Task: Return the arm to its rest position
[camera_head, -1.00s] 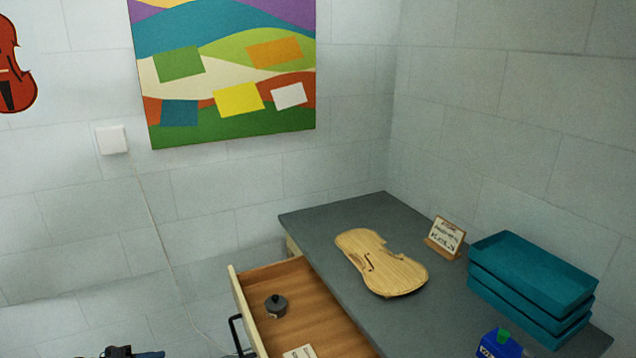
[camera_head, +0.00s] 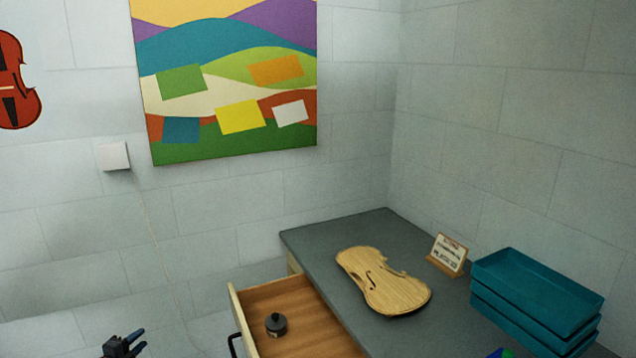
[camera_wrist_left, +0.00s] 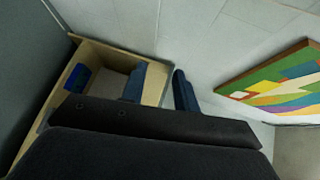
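My left gripper (camera_head: 140,341) shows at the bottom left of the head view, left of the open drawer (camera_head: 231,309) and apart from it. Its two blue fingers stand apart with nothing between them. The left wrist view also shows the open, empty fingers (camera_wrist_left: 160,84), with a pale wooden box-like compartment (camera_wrist_left: 90,48) beyond them. Most of the left arm is outside the head view. My right gripper is in neither view.
The dark bench top (camera_head: 325,232) bears a wooden violin plate (camera_head: 380,282), a small sign (camera_head: 447,254) and stacked teal trays (camera_head: 537,290). A dark round pot (camera_head: 276,325) sits in the drawer. A colourful painting (camera_head: 230,75) hangs on the wall.

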